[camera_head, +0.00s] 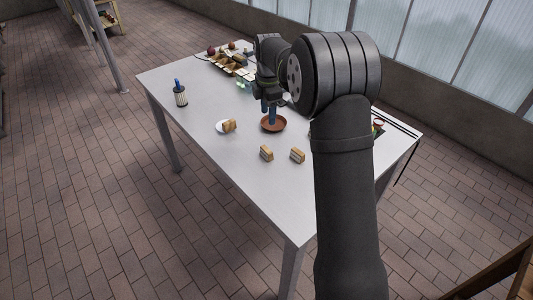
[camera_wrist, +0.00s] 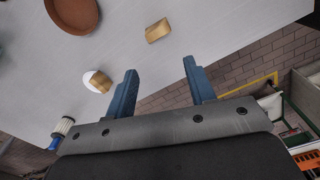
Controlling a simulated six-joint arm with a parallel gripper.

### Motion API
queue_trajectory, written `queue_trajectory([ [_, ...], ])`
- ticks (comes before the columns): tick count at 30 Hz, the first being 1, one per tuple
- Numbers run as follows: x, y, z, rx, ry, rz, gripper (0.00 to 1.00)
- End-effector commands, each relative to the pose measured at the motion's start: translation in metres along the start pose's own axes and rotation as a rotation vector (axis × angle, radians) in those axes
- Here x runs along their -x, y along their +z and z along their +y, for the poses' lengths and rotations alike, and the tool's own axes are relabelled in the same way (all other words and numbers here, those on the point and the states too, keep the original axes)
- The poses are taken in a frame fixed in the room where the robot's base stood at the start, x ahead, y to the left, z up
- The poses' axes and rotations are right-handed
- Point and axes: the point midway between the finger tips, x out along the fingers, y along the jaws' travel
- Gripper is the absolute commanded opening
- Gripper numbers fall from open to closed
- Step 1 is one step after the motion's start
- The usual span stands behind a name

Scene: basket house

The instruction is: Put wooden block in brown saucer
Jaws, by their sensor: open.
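The brown saucer (camera_head: 280,126) is on the white table, and part of it shows at the top left of the wrist view (camera_wrist: 72,12). My gripper (camera_head: 269,115) is open and empty; in the head view it appears over the saucer, partly covering it. In the wrist view its two blue fingers stand apart (camera_wrist: 160,67). One wooden block (camera_head: 229,125) rests at a white saucer (camera_head: 220,127); both also show in the wrist view, the block (camera_wrist: 103,82) and the white saucer (camera_wrist: 90,79). Two more blocks (camera_head: 266,153) (camera_head: 297,155) lie nearer the front edge; one shows in the wrist view (camera_wrist: 158,30).
A brush-like item with a blue handle (camera_head: 180,94) stands near the left edge of the table. A compartmented tray (camera_head: 229,63) with several small things is at the back. Some items lie behind my arm on the right. The table's (camera_head: 225,170) front left is clear.

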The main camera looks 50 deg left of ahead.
Motion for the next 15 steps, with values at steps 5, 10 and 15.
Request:
queue_trajectory([
  [5,-0.0014,-0.0007,0.0022,-0.365,-0.001,0.000,0.50],
  [10,-0.0024,-0.0012,0.0042,-0.726,-0.001,0.000,0.50],
  [15,-0.0028,-0.0016,0.0061,-1.048,0.000,0.000,0.50],
])
